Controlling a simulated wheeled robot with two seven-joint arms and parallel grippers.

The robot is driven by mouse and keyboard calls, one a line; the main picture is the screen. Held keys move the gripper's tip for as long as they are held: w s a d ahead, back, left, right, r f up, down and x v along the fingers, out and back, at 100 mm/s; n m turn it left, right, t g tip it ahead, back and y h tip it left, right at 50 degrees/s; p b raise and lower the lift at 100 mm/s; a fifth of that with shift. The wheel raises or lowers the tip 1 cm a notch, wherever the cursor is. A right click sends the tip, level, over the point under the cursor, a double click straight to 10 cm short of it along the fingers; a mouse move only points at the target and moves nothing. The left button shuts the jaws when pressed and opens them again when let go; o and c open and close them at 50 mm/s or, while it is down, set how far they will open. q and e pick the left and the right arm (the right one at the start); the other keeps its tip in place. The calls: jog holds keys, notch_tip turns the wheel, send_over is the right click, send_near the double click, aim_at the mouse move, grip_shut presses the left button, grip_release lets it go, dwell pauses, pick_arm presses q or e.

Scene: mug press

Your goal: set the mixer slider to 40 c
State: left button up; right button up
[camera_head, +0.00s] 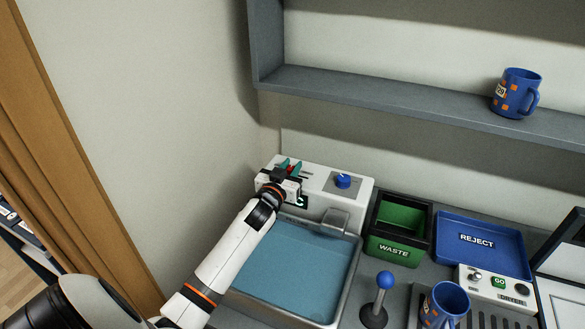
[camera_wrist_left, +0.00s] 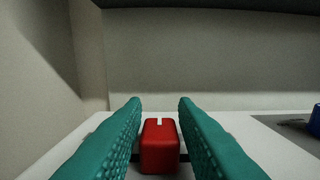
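The mixer (camera_head: 352,205) is a white box at the back of the water basin (camera_head: 285,262), with a dark display that my gripper partly hides. Its red slider knob (camera_wrist_left: 160,145) carries a white mark and sits between the teal fingers in the left wrist view. My left gripper (camera_head: 290,168) is over the left part of the mixer, its fingers on either side of the knob. A gap shows between each finger and the knob, so it looks open around it. The setting cannot be read. My right gripper is not in view.
A blue dial (camera_head: 343,181) is on the mixer's right part. The green waste bin (camera_head: 394,250), blue reject tray (camera_head: 490,236), blue-topped lever (camera_head: 385,280) and a blue mug (camera_head: 447,302) stand to the right. Another mug (camera_head: 516,93) is on the shelf (camera_head: 400,103) above.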

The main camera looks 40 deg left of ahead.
pick_arm(q)
jog(key=shift+o, duration=1.2)
jog(key=shift+s+d+f, duration=0.1)
jog(key=shift+s, duration=0.45)
jog(key=b+v, duration=0.2)
jog(key=v, duration=0.9)
